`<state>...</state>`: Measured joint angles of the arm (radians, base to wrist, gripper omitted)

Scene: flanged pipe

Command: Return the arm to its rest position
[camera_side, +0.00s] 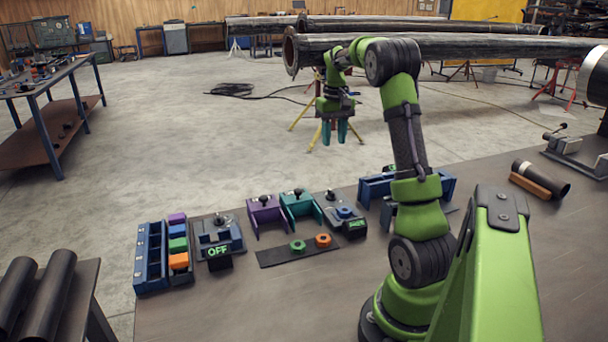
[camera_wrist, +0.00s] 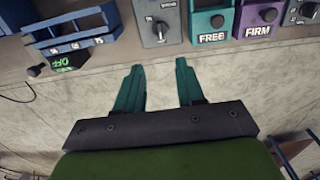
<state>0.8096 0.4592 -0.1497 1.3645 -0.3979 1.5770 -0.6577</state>
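My gripper (camera_side: 336,131) hangs from the green arm in the side view, above the floor past the far edge of the bench. Its two teal fingers point down and stand apart with nothing between them. In the wrist view my gripper (camera_wrist: 160,82) also shows its fingers spread, with bare floor between them. It touches none of the fixtures on the bench.
A short pipe (camera_side: 541,179) lies at right.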

